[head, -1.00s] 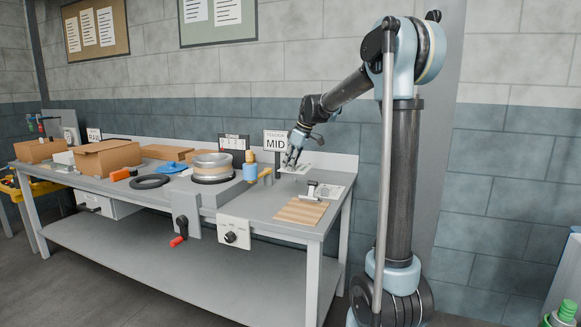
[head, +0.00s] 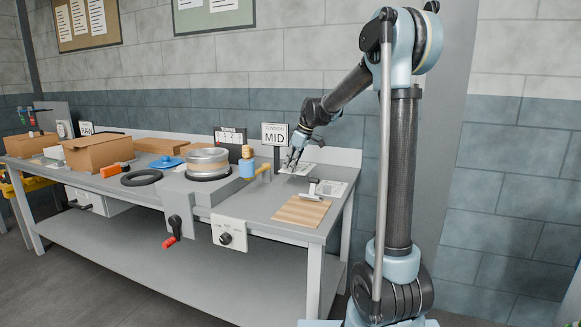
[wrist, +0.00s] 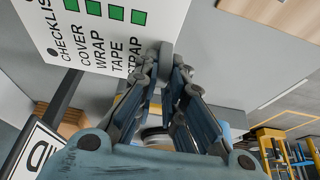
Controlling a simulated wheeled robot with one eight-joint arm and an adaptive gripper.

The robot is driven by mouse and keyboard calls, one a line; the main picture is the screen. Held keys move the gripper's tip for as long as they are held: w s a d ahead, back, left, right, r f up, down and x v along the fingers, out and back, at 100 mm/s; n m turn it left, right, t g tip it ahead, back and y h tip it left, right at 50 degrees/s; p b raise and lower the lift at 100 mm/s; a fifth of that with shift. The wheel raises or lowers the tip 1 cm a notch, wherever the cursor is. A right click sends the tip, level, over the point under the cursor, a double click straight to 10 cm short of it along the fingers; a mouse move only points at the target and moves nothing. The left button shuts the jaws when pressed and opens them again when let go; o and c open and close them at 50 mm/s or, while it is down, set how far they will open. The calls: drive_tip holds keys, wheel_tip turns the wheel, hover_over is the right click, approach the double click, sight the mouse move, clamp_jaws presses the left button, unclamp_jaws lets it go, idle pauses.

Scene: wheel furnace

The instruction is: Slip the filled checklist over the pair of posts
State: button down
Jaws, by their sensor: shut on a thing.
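The checklist (wrist: 100,30) is a white card with printed words and green boxes at the top left of the wrist view. A small dark hole shows near its edge. My gripper (head: 290,165) is at the card's left edge. In the wrist view its fingers (wrist: 162,55) close together on the card's edge. I cannot make out the pair of posts clearly in either view.
The MID sign (head: 275,134) stands behind the card. Cardboard boxes (head: 97,152) fill the left.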

drive_tip(key=shift+f, duration=2.05)
drive_tip(key=shift+f, duration=1.5)
drive_tip(key=c, duration=1.6)
unclamp_jaws()
drive_tip(key=shift+r, duration=0.15)
drive_tip(key=shift+r, duration=2.9)
drive_tip(key=shift+s, duration=0.15)
